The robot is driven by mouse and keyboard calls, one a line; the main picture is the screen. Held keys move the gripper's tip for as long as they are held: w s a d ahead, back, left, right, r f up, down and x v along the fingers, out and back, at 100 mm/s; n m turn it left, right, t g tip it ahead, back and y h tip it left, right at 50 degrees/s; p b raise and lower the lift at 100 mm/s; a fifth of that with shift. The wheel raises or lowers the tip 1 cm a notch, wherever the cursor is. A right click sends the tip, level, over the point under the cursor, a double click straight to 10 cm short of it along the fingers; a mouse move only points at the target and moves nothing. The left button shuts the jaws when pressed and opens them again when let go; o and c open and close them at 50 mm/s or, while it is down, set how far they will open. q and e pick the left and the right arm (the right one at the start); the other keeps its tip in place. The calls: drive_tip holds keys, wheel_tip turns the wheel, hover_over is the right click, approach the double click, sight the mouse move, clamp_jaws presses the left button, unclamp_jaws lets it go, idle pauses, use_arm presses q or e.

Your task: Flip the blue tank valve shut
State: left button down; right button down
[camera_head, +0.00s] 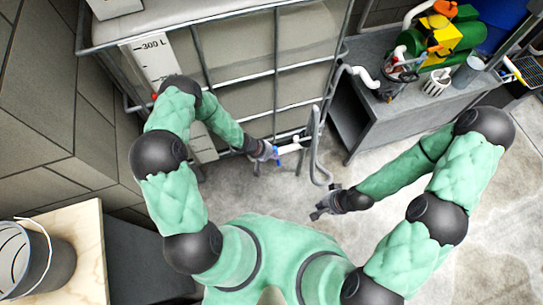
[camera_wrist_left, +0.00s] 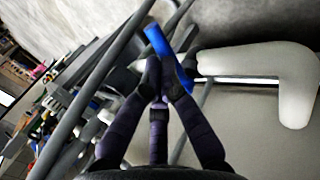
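The blue valve handle (camera_head: 287,149) sits on the white outlet pipe at the lower front of the tank. It shows large in the left wrist view (camera_wrist_left: 164,50) as a slanted blue lever. My left gripper (camera_head: 268,151) is right beside the handle. In the left wrist view its dark fingers (camera_wrist_left: 160,78) are drawn together, with their tips against or very close to the lever's lower part. I see no clear grip on it. My right gripper (camera_head: 322,205) hangs over bare floor, away from the valve, its fingers spread and empty.
The caged white tank (camera_head: 245,60) fills the upper middle. A grey pipe (camera_head: 315,150) stands just right of the valve. A grey bench (camera_head: 385,125) with tools and cans is at upper right. A bucket (camera_head: 38,255) stands on a wooden top at lower left. The floor at right is clear.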

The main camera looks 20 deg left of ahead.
idle(0.3)
use_arm(q)
drive_tip(key=shift+w+d+f+p, duration=0.1)
drive_tip(key=shift+d+f+p, duration=0.15)
drive_tip(key=shift+d+p, duration=0.25)
drive_tip(key=shift+d+f, duration=0.1)
drive_tip(key=shift+d, duration=0.05)
idle(0.4)
drive_tip(key=shift+a+f, duration=0.1)
drive_tip(key=shift+a, duration=0.55)
drive_tip(key=v, duration=1.2)
